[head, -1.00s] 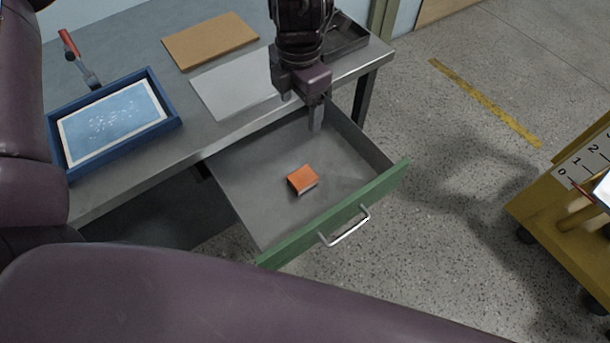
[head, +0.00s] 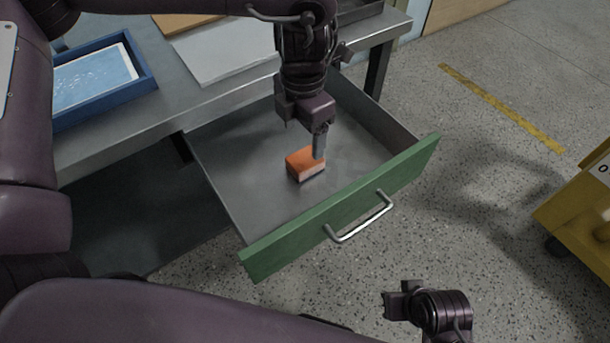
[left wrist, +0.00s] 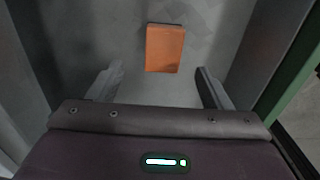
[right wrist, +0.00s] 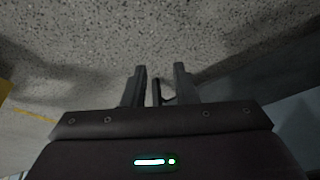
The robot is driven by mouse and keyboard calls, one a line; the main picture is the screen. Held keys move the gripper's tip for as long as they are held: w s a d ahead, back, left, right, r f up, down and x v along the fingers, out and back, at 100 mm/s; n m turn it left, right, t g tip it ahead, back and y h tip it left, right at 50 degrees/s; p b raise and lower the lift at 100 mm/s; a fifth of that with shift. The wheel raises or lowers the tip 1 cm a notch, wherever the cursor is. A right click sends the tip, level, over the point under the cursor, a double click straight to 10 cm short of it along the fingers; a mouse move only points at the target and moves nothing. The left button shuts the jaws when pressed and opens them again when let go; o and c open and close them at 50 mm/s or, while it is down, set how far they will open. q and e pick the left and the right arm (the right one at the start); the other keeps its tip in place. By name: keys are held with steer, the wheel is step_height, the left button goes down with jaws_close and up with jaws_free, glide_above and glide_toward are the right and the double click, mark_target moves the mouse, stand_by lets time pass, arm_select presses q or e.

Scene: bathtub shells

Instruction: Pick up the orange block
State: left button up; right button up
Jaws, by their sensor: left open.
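The orange block (head: 304,163) lies on the floor of the open drawer (head: 240,170), near its middle. My left gripper (head: 319,148) points down into the drawer just beside and above the block, partly overlapping it in the head view. In the left wrist view the block (left wrist: 164,48) lies ahead of the two spread fingers (left wrist: 158,82), roughly centred between them, with nothing held. My right gripper (right wrist: 160,76) has its fingers apart over the speckled floor; a thin dark thing shows between them and I cannot tell what it is.
The drawer has a green front (head: 345,210) with a metal handle (head: 362,218). Drawer walls rise on both sides of my left gripper. A blue tray (head: 140,72) and a grey sheet (head: 220,55) lie on the table. A yellow cart (head: 585,215) stands at the right.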

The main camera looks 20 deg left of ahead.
mark_target(305, 159)
arm_select(q)
steer(key=shift+f, duration=0.75)
steer(key=f+b, duration=0.1)
steer(key=f, duration=0.4)
steer(key=shift+s+d+f+b, duration=0.2)
steer(key=shift+f+b, duration=0.05)
steer(key=shift+b, duration=0.1)
steer(key=shift+f, duration=0.65)
arm_select(e)
steer(key=shift+w+a+r+t+y, duration=0.2)
steer(key=shift+a+t, duration=0.1)
steer(key=shift+a, duration=0.25)
steer(key=shift+w+a+r+t+y, duration=0.1)
steer(key=shift+w+a+t+y, duration=0.15)
steer(key=shift+a, duration=0.3)
arm_select(q)
steer(key=shift+c, duration=0.4)
steer(key=c, duration=1.1)
steer(key=shift+o, duration=0.2)
steer(key=shift+r, duration=0.2)
